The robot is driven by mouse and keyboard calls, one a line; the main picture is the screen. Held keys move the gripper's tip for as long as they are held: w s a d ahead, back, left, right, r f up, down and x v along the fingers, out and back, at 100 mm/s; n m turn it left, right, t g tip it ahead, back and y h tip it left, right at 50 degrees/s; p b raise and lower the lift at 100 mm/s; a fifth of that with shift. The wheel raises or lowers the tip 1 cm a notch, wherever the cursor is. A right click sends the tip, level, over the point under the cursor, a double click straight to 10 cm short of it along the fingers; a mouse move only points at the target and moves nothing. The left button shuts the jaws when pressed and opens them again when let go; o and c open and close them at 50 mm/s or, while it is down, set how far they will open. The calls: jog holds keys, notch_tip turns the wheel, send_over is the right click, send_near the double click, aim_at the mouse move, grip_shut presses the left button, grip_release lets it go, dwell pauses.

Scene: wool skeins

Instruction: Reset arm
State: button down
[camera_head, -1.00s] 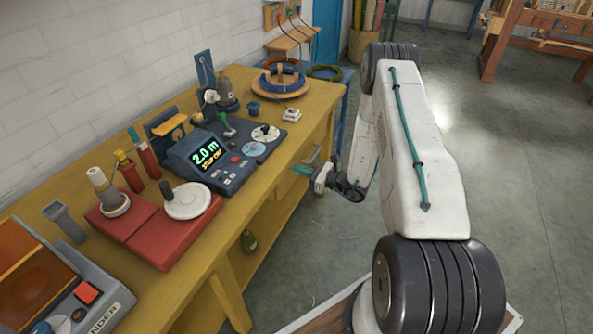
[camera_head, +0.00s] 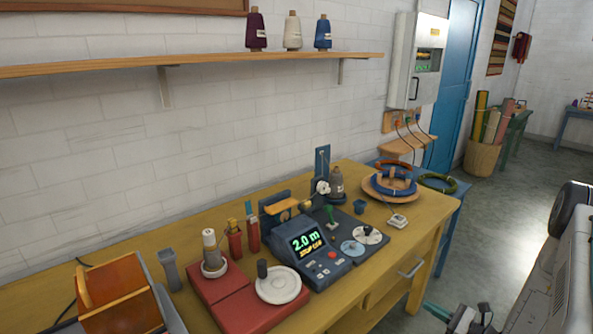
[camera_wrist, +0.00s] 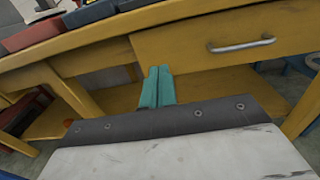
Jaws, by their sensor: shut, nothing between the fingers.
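My gripper (camera_wrist: 159,72) has two teal fingers side by side, shut with nothing between them. In the head view the teal tip of my gripper (camera_head: 432,308) shows at the lower right, in front of and apart from the bench. My arm (camera_head: 545,285) runs off the right edge, so most of it is hidden.
The bench carries a dark blue console (camera_head: 312,255) reading 2.0 m, a red winder base (camera_head: 230,300), and colored rings (camera_head: 390,180) on a round wooden stand. A wall shelf (camera_head: 190,60) holds three yarn cones. Open floor (camera_head: 510,185) lies to the right.

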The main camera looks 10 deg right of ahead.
jog(key=s+a+r+n+g+h, duration=0.3)
jog(key=s+a+r+n, duration=0.4)
jog(key=r, duration=0.6)
jog(key=s+a+r+n+g+h, duration=0.4)
jog(key=s+a+r+n, duration=0.3)
jog(key=s+r+n, duration=0.4)
jog(key=s+a+r+n+g+h, duration=0.3)
jog(key=s+a+r+n+g, duration=0.3)
jog(key=r, duration=1)
jog(key=s+a+n, duration=0.1)
jog(key=s+n, duration=0.2)
jog(key=n, duration=0.1)
jog(key=shift+s+n, duration=0.3)
jog(key=shift+n, duration=0.1)
